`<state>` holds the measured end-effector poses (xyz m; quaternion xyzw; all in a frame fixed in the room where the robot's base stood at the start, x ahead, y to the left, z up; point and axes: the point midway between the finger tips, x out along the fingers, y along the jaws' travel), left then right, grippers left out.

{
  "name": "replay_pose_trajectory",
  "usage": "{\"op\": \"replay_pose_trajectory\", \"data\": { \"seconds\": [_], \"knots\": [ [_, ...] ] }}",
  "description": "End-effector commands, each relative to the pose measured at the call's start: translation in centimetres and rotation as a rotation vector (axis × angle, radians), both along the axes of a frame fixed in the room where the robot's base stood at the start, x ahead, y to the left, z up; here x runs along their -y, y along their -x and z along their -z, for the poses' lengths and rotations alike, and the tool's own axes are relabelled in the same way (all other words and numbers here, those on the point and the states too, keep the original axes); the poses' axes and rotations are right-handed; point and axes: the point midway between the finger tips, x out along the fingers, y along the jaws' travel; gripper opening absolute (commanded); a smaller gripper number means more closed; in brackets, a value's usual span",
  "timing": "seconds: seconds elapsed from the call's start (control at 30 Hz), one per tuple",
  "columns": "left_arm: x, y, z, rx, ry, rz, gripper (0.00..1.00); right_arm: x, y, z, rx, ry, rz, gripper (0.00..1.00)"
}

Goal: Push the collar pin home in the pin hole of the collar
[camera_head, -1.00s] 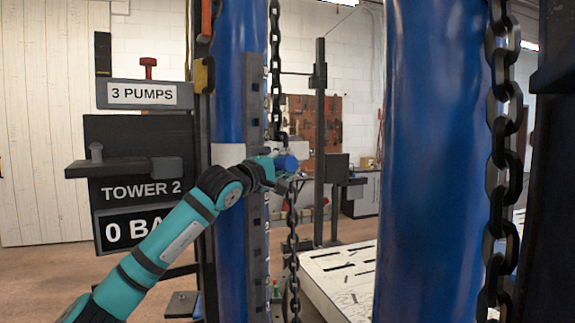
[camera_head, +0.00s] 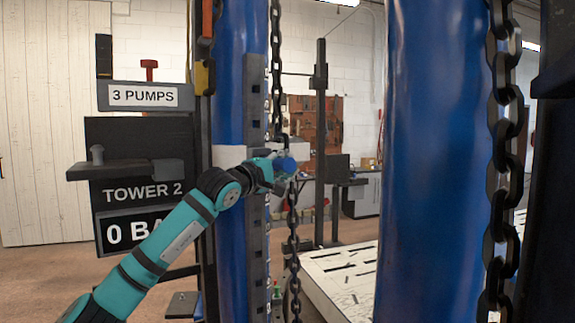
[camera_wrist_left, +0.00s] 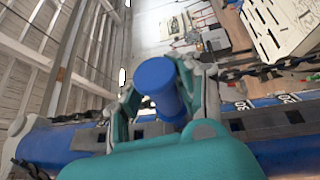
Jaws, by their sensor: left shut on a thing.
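My left gripper (camera_head: 277,166) is shut on a blue cylinder with a wide round head, which I take to be the collar pin (camera_head: 287,164). In the left wrist view the head of the pin (camera_wrist_left: 155,76) points toward the camera, and the shank sits between the fingers of my left gripper (camera_wrist_left: 168,100). A pale band (camera_head: 229,155) wraps the blue column behind my wrist; I cannot tell whether it is the collar. The pin hole and the far end of the pin are hidden, so how deep the pin sits cannot be told. My right gripper is not in view.
A dark slotted rail (camera_head: 256,110) runs up the blue column (camera_head: 230,80) beside my gripper. A chain (camera_head: 292,225) hangs close to the gripper. A second thick blue column (camera_head: 430,150) and a heavy chain (camera_head: 503,150) stand to the right. A "TOWER 2" board (camera_head: 140,190) is at left.

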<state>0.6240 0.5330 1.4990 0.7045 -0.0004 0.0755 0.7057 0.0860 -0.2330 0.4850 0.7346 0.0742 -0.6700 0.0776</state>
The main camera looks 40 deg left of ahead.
Motion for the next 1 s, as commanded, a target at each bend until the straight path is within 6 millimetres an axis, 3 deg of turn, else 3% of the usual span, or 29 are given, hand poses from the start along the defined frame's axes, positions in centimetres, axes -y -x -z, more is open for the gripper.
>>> {"op": "replay_pose_trajectory", "data": {
  "seconds": [1.0],
  "knots": [
    [-2.5,-0.6,-0.2,0.003,-0.001,0.001,0.0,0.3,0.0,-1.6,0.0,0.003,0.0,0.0]
  ]
}}
